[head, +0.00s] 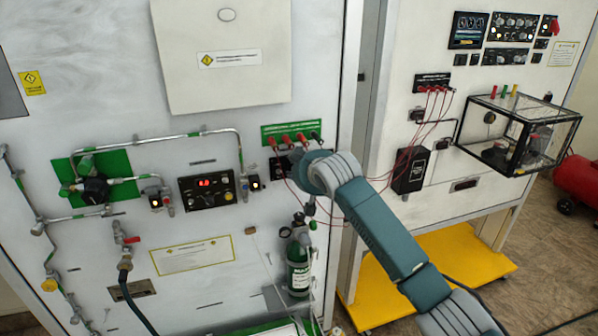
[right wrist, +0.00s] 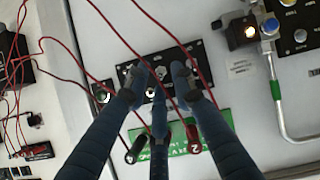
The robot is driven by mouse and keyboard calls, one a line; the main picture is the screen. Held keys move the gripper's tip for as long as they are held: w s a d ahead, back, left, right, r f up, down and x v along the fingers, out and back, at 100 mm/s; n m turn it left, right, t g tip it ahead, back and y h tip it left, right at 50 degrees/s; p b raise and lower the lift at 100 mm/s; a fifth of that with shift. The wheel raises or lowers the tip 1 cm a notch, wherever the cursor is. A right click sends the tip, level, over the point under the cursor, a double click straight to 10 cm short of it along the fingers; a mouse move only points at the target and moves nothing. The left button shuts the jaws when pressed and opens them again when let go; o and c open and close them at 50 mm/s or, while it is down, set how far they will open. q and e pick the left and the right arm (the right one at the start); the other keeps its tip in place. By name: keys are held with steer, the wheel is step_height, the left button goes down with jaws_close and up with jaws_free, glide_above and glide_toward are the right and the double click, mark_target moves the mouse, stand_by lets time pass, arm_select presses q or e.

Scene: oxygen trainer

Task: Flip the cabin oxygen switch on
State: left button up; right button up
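A small black switch panel (head: 273,167) sits on the white trainer wall under a green label strip, mostly hidden behind my right gripper in the head view. The right wrist view shows this panel (right wrist: 198,52) with small switches and knobs; its lettering is too small to read, so I cannot tell which one is the cabin oxygen switch. My right gripper (right wrist: 158,82) has its fingers apart in front of the panel, with nothing seen between them. Whether a fingertip touches a switch is unclear. My left gripper is not in view.
Red wires cross in front of the panel near the fingers. Red plugs (head: 301,138) stand in the green strip above it. A display panel (head: 207,190) and metal pipes lie left. A green bottle (head: 298,265) hangs below. A second white trainer stands right.

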steer(key=shift+r, duration=0.1)
steer(key=v, duration=1.2)
